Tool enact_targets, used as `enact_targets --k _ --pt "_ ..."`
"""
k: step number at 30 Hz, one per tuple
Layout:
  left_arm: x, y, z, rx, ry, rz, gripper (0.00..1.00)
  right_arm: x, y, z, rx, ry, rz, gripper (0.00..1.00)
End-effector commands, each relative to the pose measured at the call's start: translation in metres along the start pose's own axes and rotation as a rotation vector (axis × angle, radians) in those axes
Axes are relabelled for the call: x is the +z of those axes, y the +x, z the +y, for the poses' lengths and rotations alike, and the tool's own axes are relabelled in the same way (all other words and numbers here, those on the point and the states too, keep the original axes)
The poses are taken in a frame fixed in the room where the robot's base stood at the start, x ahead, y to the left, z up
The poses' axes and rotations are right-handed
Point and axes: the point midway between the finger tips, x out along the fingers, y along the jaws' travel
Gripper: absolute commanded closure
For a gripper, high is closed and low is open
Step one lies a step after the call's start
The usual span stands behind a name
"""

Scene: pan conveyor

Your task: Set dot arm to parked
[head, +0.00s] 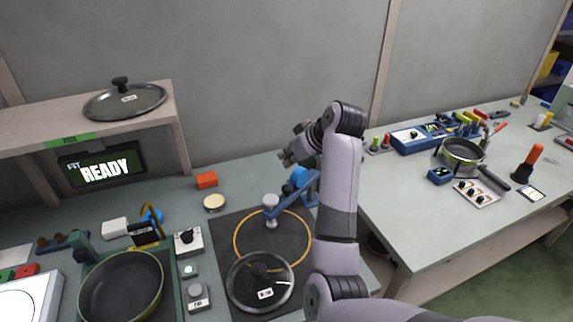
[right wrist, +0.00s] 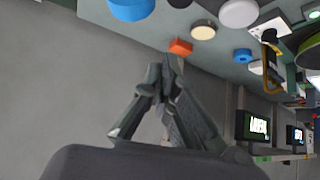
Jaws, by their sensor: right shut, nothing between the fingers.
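The blue dot arm (head: 298,196) stands at the back of the dark mat with the orange ring. Its free end carries a pale round head (head: 270,200) over the ring's left part. In the right wrist view a blue round part (right wrist: 132,8) and a pale disc (right wrist: 238,13) show at the top edge, probably the arm's pivot and head. My right gripper (head: 285,158) is behind and above the dot arm, apart from it. In the right wrist view its fingertips (right wrist: 167,66) are together and empty. My left gripper is out of view.
A glass lid (head: 260,284) lies on the mat's front part. A pan (head: 121,287) is at the left. An orange block (head: 207,180) and a cream disc (head: 214,202) lie left of the dot arm. The wall rises behind; a second table (head: 440,215) stands right.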

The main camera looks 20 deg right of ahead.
Motion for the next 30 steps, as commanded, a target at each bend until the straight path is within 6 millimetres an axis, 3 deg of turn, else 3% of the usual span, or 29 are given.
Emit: enact_targets --k 9,15,21,30 --pt "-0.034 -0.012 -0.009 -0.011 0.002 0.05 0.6 0.0 0.06 -0.001 -0.004 0.0 -0.004 1.0" --pt "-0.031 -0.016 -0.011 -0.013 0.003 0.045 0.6 0.0 0.091 -0.001 -0.002 0.0 -0.002 1.0" --pt "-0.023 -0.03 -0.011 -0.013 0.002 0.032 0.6 0.022 0.073 -0.001 0.0 0.002 -0.001 1.0" --pt "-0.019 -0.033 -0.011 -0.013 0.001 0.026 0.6 0.035 0.067 0.0 0.001 0.0 -0.001 1.0"
